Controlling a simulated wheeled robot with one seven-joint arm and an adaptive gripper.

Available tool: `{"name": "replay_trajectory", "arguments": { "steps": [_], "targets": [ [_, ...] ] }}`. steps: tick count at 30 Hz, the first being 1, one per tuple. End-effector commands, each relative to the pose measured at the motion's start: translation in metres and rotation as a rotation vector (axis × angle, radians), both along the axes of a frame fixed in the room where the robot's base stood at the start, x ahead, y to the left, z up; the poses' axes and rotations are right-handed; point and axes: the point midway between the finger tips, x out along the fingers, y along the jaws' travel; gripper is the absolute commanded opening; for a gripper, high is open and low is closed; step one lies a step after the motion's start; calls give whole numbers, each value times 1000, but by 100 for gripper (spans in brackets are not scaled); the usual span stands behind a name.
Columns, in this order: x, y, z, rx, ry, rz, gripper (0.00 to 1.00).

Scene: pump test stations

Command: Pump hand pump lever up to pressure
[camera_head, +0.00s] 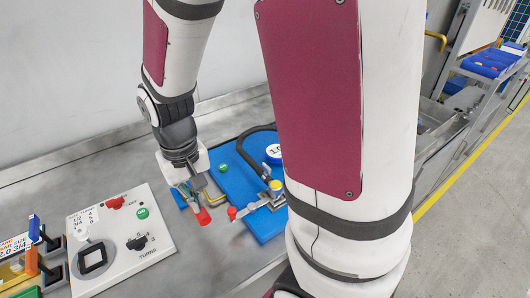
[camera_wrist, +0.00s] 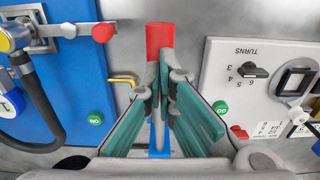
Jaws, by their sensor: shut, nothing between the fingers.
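The red grip (camera_head: 203,216) that looks like the hand pump lever's end sits just below and in front of my gripper (camera_head: 194,194). In the wrist view, the red grip (camera_wrist: 160,38) stands straight beyond the fingertips of my gripper (camera_wrist: 166,72). The green-padded fingers meet at their tips and hold nothing. A narrow blue part (camera_wrist: 158,145) shows behind the fingers; I cannot tell whether it joins the grip. Whether the fingertips touch the grip is unclear. A round gauge (camera_head: 274,152) sits on the blue board (camera_head: 237,178).
The board also carries a green GO button (camera_wrist: 95,118), a black hose (camera_wrist: 41,95), a yellow bent rod (camera_wrist: 123,80) and a red ball knob (camera_wrist: 103,32). A white panel (camera_head: 119,236) with a TURNS knob stands close on the other side. My arm hides part of the bench.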

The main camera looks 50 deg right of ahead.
Motion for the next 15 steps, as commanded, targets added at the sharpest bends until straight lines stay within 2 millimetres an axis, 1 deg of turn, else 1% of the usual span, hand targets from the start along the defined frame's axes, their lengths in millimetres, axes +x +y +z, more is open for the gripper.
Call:
{"name": "replay_trajectory", "arguments": {
  "steps": [5,7,15],
  "targets": [
    [0,0,1,0,0,0,0],
    [0,0,4,0,0,0,0],
    [-2,0,27,0,1,0,0]
  ]
}}
